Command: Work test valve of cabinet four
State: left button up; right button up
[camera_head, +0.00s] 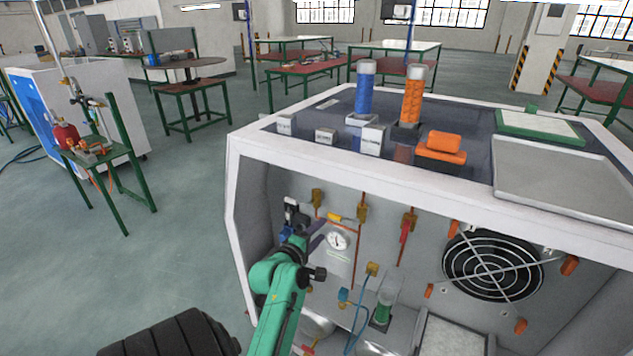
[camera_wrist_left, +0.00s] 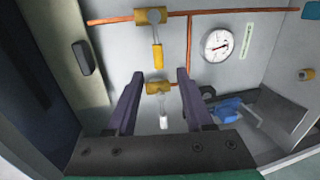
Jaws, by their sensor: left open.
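The open white cabinet (camera_head: 237,200) stands in front of me, with pipes, valves and a round pressure gauge (camera_head: 337,240) on its inner back wall. My left gripper (camera_head: 318,236) reaches inside, left of the gauge. In the left wrist view its two dark fingers (camera_wrist_left: 159,88) are open and apart. A small brass valve with a white-tipped handle (camera_wrist_left: 163,120) shows between them, with no visible contact. Above it is a brass valve with a yellow handle (camera_wrist_left: 157,56), hanging down from a copper pipe. I see no readable label that marks the test valve. My right gripper is not in view.
A blue part (camera_wrist_left: 228,108) sits right of the fingers. A red-handled valve (camera_head: 405,232), a fan (camera_head: 492,266) and a glass cylinder (camera_head: 384,298) share the cabinet. A blue cylinder (camera_head: 365,88) and an orange cylinder (camera_head: 412,98) stand on top.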

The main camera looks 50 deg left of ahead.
pick_arm(q)
jog(key=shift+v, duration=0.75)
jog(key=s+d+f+m+g+h, duration=0.15)
jog(key=d+f+m, duration=0.3)
jog(key=f, duration=0.55)
jog(key=s+d+f+m+g+h, duration=0.1)
jog(key=d+f+m+g, duration=0.3)
jog(key=f, duration=0.6)
jog(key=s+d+f+m+g+h, duration=0.15)
jog(key=d+f, duration=0.35)
jog(key=f, duration=0.6)
jog(key=s+d+f+m+g+h, duration=0.1)
jog(key=s+d+f+m+g, duration=0.1)
jog(key=s+d+f+m, duration=0.25)
jog(key=s+d+f+m+g, duration=0.1)
jog(key=s+f+m, duration=0.2)
jog(key=s+f, duration=0.35)
jog(key=s+f+m+g, duration=0.2)
jog(key=s+f+m, duration=0.1)
jog(key=s, duration=0.6)
jog(key=s+f+m+g, duration=0.2)
jog(key=s+f+m, duration=0.1)
jog(key=s, duration=0.5)
jog(key=shift+s+d+m, duration=0.15)
jog(key=shift+s+m, duration=0.2)
jog(key=shift+m, duration=0.2)
